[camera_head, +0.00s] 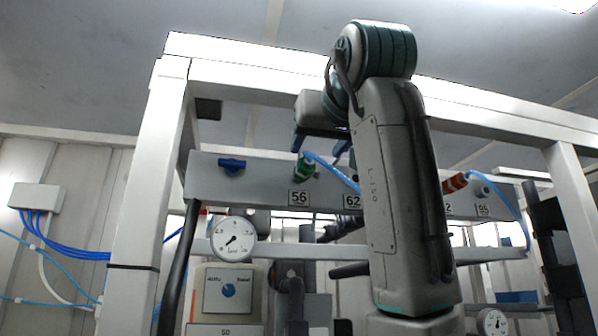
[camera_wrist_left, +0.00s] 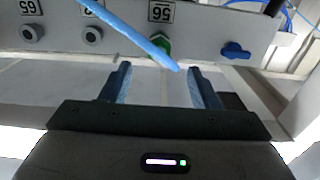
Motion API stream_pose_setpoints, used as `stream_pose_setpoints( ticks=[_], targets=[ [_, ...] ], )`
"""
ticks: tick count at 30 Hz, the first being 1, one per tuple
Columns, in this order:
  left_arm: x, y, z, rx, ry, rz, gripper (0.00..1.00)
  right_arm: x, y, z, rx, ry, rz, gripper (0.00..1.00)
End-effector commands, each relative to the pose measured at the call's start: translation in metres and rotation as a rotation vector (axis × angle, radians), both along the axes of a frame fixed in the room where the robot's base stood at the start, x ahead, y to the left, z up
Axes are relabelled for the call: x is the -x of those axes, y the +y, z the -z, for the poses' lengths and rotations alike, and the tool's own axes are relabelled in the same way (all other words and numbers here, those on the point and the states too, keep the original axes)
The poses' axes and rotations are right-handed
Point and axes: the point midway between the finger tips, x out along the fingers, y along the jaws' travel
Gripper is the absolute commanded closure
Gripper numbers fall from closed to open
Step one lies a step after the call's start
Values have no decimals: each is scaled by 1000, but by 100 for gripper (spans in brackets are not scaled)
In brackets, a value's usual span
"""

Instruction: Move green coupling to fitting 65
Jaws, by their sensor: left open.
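The green coupling (camera_head: 304,167) sits on the panel above the label 56, with a blue hose running from it to the right. In the left wrist view, which shows the panel upside down, the coupling (camera_wrist_left: 163,46) is partly covered by the hose (camera_wrist_left: 128,33). My left gripper (camera_head: 322,145) is open at the coupling; in the wrist view its two fingers (camera_wrist_left: 157,82) stand apart with the coupling beyond the gap, not gripped. Fitting 65 (camera_wrist_left: 29,33) is a bare grey round port at the wrist view's left; in the head view my arm hides it. My right gripper is not in view.
A bare port (camera_wrist_left: 92,36) lies between fitting 65 and the coupling. A blue valve handle (camera_head: 232,165) is left of the coupling. A red coupling (camera_head: 455,183) with a blue hose is on the panel's right. A pressure gauge (camera_head: 233,239) hangs below.

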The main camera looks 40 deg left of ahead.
Motion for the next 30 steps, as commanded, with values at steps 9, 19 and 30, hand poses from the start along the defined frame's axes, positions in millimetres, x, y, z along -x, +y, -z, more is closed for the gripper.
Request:
stream_pose_setpoints(
  ticks=[9, 19, 30],
  targets=[
    [-4, 4, 0, -1, 0, 0, 45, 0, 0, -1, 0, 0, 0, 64],
    [-32, 37, -1, -1, 2, -2, 45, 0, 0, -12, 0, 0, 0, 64],
    [-57, 65, -1, -2, 1, 0, 45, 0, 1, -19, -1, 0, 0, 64]
  ],
)
